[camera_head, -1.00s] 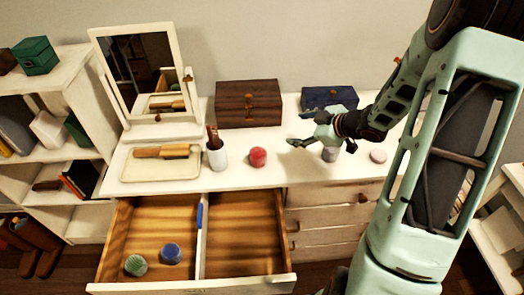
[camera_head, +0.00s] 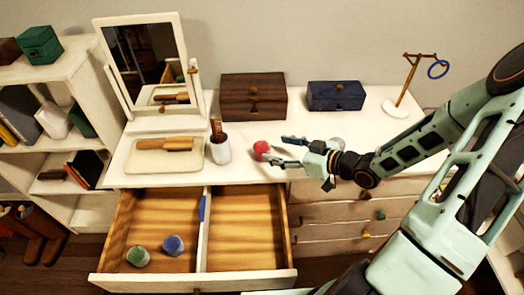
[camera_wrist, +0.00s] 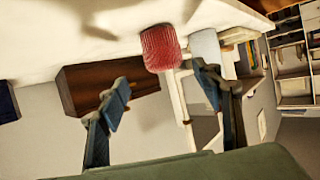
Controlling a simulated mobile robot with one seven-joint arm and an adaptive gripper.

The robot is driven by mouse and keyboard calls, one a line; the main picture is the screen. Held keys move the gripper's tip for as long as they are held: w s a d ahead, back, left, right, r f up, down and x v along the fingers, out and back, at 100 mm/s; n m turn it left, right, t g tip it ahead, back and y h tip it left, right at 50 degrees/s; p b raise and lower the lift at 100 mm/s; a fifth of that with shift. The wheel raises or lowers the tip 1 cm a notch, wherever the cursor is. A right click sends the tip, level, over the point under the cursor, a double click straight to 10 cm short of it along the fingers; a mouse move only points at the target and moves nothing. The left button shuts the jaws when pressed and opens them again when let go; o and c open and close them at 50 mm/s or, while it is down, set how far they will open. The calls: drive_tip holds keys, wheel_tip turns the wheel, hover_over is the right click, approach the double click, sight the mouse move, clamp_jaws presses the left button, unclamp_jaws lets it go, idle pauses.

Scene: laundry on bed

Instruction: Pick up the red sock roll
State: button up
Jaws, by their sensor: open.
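The red sock roll (camera_head: 262,150) sits on the white dresser top, right of the white cup. In the wrist view the red sock roll (camera_wrist: 161,48) appears ahead of the fingers, roughly between them and nearer the right one. My gripper (camera_head: 283,151) is open, reaching in from the right, with its fingertips close to the roll's right side. In the wrist view my gripper (camera_wrist: 160,100) shows both fingers spread with nothing held. I cannot tell whether a fingertip touches the roll.
A white cup (camera_head: 220,151) with brushes stands left of the roll, and a tray (camera_head: 135,168) lies farther left. A brown box (camera_head: 240,103) and a blue box (camera_head: 322,101) stand behind. The open drawer (camera_head: 245,281) below holds a green roll (camera_head: 138,257) and a blue roll (camera_head: 173,245).

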sight(268, 149)
drive_tip(key=x, duration=0.4)
drive_tip(key=shift+s+a+f, duration=0.2)
drive_tip(key=shift+a+f, duration=0.15)
drive_tip(key=shift+a, duration=0.05)
drive_tip(key=shift+w+a+f, duration=0.2)
drive_tip(key=shift+w+a, duration=0.05)
drive_tip(key=c, duration=1.2)
